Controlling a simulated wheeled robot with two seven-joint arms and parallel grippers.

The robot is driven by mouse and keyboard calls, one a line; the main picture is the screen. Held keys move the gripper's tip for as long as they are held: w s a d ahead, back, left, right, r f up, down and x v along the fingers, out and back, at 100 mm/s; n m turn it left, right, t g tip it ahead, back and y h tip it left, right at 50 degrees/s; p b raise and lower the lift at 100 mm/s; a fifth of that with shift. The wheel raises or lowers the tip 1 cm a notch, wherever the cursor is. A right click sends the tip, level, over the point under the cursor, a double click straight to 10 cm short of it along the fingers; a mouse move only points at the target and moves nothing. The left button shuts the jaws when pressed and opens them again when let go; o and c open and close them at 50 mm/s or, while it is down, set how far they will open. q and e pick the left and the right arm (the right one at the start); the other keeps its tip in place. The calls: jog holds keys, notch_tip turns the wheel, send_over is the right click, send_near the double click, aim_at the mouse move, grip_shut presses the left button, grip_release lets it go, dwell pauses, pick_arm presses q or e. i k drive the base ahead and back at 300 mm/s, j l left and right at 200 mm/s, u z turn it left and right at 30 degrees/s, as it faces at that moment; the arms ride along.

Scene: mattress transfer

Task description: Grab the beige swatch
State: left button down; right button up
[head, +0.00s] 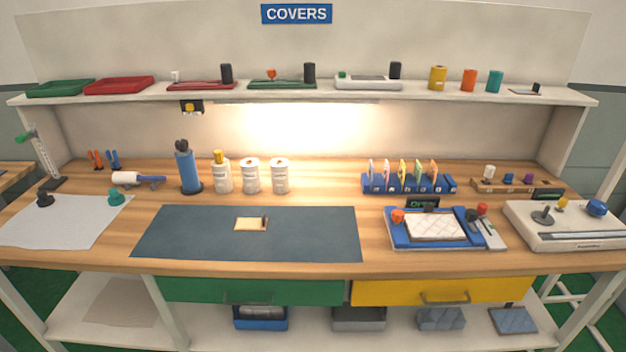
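A small flat cream-beige piece (249,224) with a dark part at its right end lies on the dark blue-grey mat (180,235), near the mat's middle. It looks like the beige swatch, but it is too small to be sure. A blue rack (408,189) behind and to the right holds several upright cards in differing colours, with a pale card (371,170) at its left end. Neither of my grippers is in view.
Right of the mat is a blue fixture (399,241) holding a white quilted pad (434,226). A control box (567,226) stands far right. White containers (250,176) and a blue cylinder (188,172) stand behind the mat. A shelf (320,96) runs above. The mat is otherwise clear.

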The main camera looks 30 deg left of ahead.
aim_at(245, 224)
jog(key=u, duration=1.25)
jog(key=i+j+z, duration=0.15)
jog(key=j, duration=0.25)
jog(key=k, duration=0.05)
